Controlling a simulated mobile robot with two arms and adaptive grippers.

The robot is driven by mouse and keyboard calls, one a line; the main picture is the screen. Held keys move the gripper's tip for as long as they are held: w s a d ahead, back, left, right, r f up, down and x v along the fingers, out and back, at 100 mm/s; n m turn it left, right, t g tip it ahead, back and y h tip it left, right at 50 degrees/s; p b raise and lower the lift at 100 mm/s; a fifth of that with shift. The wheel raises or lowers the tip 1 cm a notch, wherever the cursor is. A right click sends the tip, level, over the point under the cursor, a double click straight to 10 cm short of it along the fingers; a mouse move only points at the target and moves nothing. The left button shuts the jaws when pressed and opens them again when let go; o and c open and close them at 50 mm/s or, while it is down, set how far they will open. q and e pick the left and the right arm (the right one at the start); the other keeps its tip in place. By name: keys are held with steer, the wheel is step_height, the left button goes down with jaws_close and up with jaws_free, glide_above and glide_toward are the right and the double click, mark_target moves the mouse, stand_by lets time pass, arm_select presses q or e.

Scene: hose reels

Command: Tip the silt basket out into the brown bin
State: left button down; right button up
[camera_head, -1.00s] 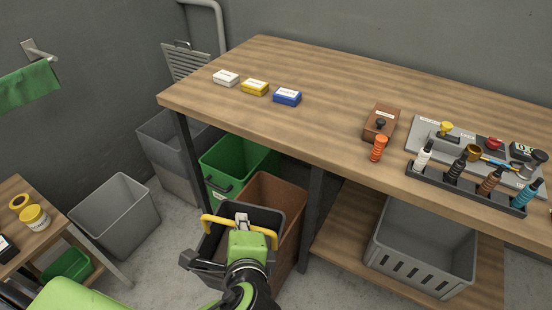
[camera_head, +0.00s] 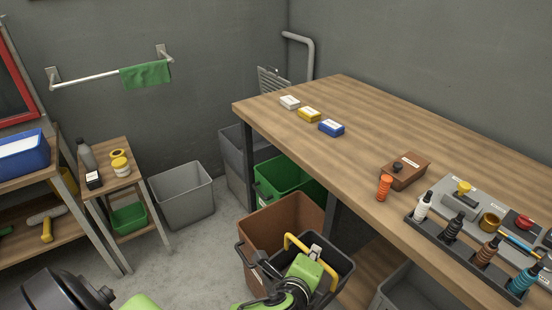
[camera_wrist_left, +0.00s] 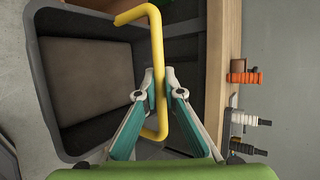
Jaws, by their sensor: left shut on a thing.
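The silt basket (camera_head: 343,270) is a dark grey tub with a yellow bail handle (camera_head: 296,242). My left gripper (camera_head: 314,254) is shut on that handle. In the left wrist view the handle (camera_wrist_left: 154,30) runs between the fingers (camera_wrist_left: 159,82), and the basket (camera_wrist_left: 38,90) shows a flat grey-brown surface inside. The brown bin (camera_head: 272,232) stands on the floor by the bench. The basket overlaps its near right side in the head view; I cannot tell whether it is over the opening. My right gripper is not in view.
A green bin (camera_head: 285,177) stands behind the brown bin, partly under the wooden bench (camera_head: 360,125). A light grey bin (camera_head: 183,195) stands on the floor to the left. A small side table (camera_head: 112,178) is further left. Floor between is clear.

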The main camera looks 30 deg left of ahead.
arm_select(q)
steer(key=w+a+f+m+h+p, duration=0.2)
steer(key=w+a+f+p, duration=0.1)
steer(key=w+a, duration=0.8)
steer(key=w+a+r+p, duration=0.1)
steer(key=w+a+r, duration=0.3)
steer(key=a, duration=0.3)
steer(key=w+a+r+p, duration=0.1)
steer(key=w+a+r, duration=0.3)
steer(key=w+a, duration=0.2)
steer(key=shift+a+r+n, duration=0.3)
steer(key=shift+a+r, duration=0.05)
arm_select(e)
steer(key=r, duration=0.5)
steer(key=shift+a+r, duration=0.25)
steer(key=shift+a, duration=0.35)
arm_select(q)
steer(key=shift+y, duration=0.3)
